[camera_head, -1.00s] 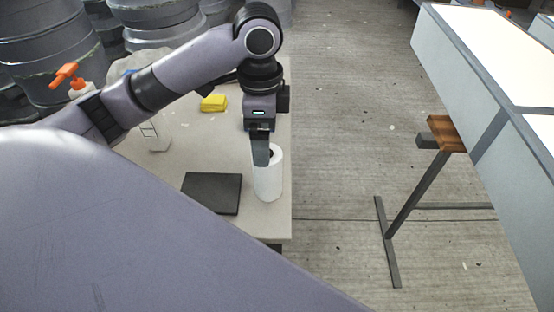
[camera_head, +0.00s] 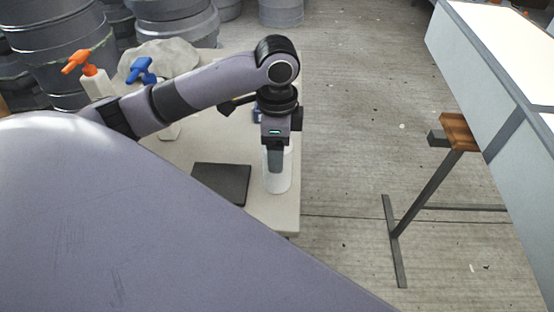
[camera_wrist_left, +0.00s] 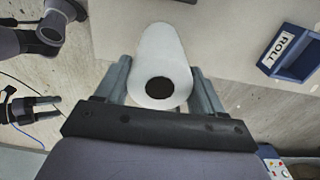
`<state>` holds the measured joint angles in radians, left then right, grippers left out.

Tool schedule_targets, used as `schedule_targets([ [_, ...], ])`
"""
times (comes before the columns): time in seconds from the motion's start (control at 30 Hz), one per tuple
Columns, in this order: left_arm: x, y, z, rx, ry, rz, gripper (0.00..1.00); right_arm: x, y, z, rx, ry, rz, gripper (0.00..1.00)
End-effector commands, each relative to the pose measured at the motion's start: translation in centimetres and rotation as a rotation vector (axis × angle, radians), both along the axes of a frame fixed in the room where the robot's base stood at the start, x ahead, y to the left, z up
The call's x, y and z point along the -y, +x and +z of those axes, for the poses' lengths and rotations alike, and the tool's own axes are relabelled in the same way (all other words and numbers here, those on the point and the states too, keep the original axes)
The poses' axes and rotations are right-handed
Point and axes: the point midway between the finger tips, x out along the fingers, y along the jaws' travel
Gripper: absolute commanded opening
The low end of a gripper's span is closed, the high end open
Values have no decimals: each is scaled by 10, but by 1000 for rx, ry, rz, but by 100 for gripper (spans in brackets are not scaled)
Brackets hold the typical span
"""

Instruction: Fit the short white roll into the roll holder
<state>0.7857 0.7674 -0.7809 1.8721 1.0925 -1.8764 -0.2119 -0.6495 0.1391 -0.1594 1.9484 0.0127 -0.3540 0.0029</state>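The short white roll (camera_head: 277,181) stands upright near the table's right edge. In the left wrist view the roll (camera_wrist_left: 160,50) is seen from above, with its dark core hole facing the camera. My left gripper (camera_head: 275,165) points down over the roll. Its open fingers (camera_wrist_left: 160,88) are on either side of the roll's top, with a gap showing at the left finger. A blue holder labelled ROLL (camera_wrist_left: 291,52) is on the table to the right in that view; the arm mostly hides it in the head view. My right gripper (camera_wrist_left: 57,108) shows at the left, apart-fingered and empty.
A dark flat slab (camera_head: 221,183) lies on the table (camera_head: 272,215) beside the roll. Orange-topped (camera_head: 95,82) and blue-topped (camera_head: 143,70) bottles stand behind my left arm.

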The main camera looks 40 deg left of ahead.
Motion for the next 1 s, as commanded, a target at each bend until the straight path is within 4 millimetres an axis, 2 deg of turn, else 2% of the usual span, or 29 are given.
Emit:
schedule_targets([
  [0.33, 0, 0, 3, 2, 0, 0, 12, 0, 0, 1, 2, 0, 0, 83],
  [0.53, 0, 1, 21, 4, -1, -1, 12, 0, 0, 5, 2, 0, 0, 83],
  [0.67, 0, 1, 47, 7, -2, 0, 12, 0, 1, 9, 2, 0, 0, 83],
  [0.8, -1, 2, 93, 10, 1, 0, 12, 0, 0, 23, 1, 0, 0, 83],
  [1.0, -1, 1, 145, 7, 2, 0, 12, 0, 1, 42, 2, 0, 1, 83],
])
